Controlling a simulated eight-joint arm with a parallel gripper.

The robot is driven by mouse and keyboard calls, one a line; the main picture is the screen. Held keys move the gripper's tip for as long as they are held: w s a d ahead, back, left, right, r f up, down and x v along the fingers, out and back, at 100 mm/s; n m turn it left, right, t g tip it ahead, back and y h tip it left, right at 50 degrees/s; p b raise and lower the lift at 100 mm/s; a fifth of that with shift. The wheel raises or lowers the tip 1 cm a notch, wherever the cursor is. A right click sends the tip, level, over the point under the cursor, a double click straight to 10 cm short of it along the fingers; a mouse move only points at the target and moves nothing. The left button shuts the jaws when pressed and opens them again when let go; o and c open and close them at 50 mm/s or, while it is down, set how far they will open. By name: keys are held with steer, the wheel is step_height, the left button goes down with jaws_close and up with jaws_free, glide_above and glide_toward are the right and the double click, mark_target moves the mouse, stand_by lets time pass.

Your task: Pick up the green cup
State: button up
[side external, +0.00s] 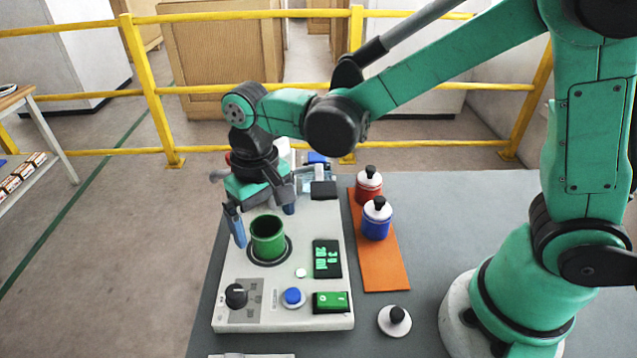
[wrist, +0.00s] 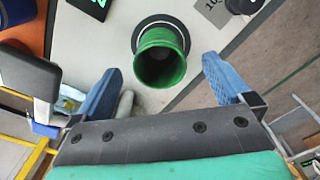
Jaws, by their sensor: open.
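The green cup (side external: 267,238) stands upright and open-topped on a dark round plate on the white device (side external: 225,308). In the wrist view the green cup (wrist: 160,58) shows beyond the fingertips, roughly midway between them.
The device carries a black knob (side external: 236,295), a blue button (side external: 293,297), a display (side external: 327,259) and a green switch (side external: 330,302). A red container (side external: 368,187) and a blue container (side external: 376,222) stand on an orange mat (side external: 385,272). A loose lid (side external: 394,321) lies on the grey table (side external: 440,200).

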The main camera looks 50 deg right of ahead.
mark_target(267, 232)
steer(key=shift+f, duration=1.55)
steer(key=shift+c, duration=0.2)
jaws_close()
